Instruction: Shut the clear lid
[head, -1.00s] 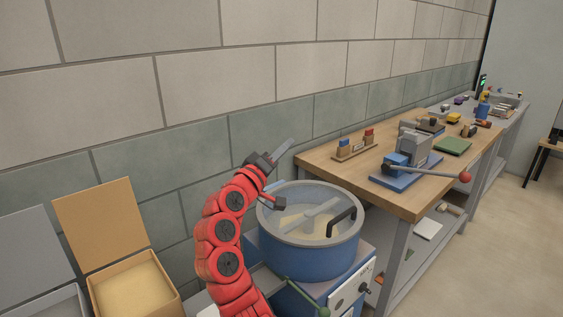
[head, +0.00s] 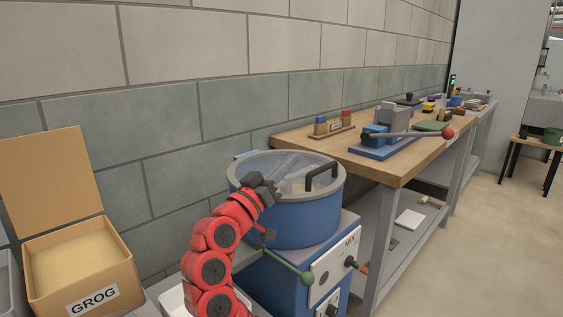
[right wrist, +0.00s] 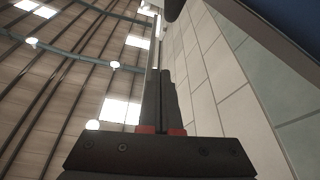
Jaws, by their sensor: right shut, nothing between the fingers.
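The clear lid (head: 300,168) lies over the round blue drum (head: 297,223). It is see-through, and a black handle (head: 321,176) stands up on its right side. Pale material and grey bars show under it. I cannot tell whether the lid sits flush on the rim. My right gripper (head: 272,186), on the red arm, is at the drum's near left rim, in front of the lid. In the right wrist view its two dark fingers (right wrist: 160,100) are together with nothing between them. My left gripper is not in view.
The mixer base (head: 318,270) with a green-knobbed lever (head: 305,279) is under the drum. A box marked GROG (head: 90,295) stands at the left with its flap up. A wooden workbench (head: 395,165) with tools is at the right, the block wall behind.

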